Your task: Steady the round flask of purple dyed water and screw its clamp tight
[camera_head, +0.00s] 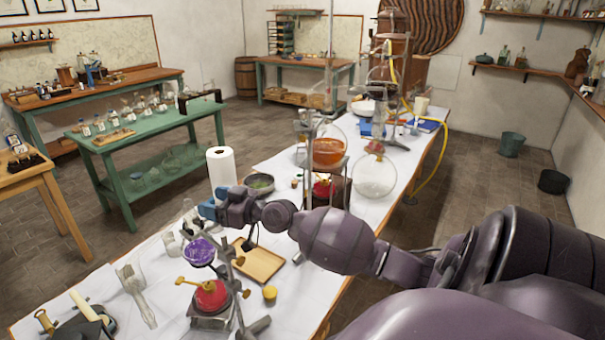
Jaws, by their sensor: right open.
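The round flask of purple dyed water (199,252) is on the near white table, above a red heating mantle (210,295) on a small grey base. A metal stand rod with brass-coloured clamp screws (238,261) is just right of the flask. My right arm reaches in from the right across the table. The flask's neck and the clamp jaws are partly hidden behind or beside the gripper, so contact cannot be told. My left gripper is out of view.
A wooden tray (262,264) and a yellow ball-like object (270,293) lie right of the flask. A paper towel roll (222,172) and a dark bowl (259,183) stand behind. Glassware (137,292) lies to the left. An orange flask (328,152) stands farther back.

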